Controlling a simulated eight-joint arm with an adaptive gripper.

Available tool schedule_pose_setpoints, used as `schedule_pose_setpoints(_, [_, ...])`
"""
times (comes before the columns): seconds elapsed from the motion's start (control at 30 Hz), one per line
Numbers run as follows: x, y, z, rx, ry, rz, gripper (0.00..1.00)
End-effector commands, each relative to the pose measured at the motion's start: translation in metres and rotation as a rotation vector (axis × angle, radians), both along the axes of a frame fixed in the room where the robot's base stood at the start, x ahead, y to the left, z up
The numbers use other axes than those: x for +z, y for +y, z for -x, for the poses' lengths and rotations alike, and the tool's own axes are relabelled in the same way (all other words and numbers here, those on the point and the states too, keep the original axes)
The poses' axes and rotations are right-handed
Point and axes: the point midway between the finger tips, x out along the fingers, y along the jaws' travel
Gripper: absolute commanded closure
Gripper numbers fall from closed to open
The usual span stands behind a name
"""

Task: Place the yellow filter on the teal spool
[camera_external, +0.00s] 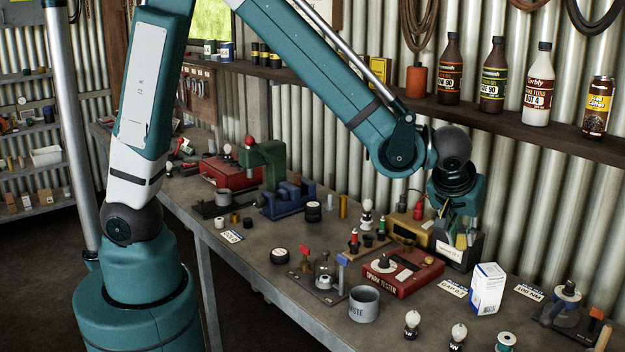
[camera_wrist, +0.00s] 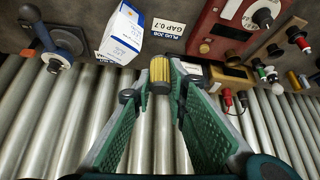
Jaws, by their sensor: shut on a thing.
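The yellow filter (camera_wrist: 160,75) is a small ribbed cylinder held between the two fingertips of my gripper (camera_wrist: 160,88) in the wrist view. In the external view my gripper (camera_external: 458,215) hangs at the back right of the bench, near the wall; the filter is hard to make out there among the tools. The teal spool (camera_external: 506,342) stands upright at the front edge of the external view, with a pale top and teal winding. It is well forward and to the right of my gripper, apart from it. I do not see the spool in the wrist view.
A white and blue box (camera_external: 487,288) stands between my gripper and the spool. A blue-topped device (camera_external: 567,297) stands at right. A shelf (camera_external: 480,110) with bottles runs above.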

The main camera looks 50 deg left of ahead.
Motion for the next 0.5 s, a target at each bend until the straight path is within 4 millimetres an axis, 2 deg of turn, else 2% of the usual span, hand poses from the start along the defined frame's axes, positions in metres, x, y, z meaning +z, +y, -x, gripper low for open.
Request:
schedule_pose_setpoints(0.27, [0.028,0.000,0.000,0.000,0.000,0.000,0.91])
schedule_pose_setpoints(0.5, [0.028,-0.029,0.004,-0.002,0.002,0.000,0.91])
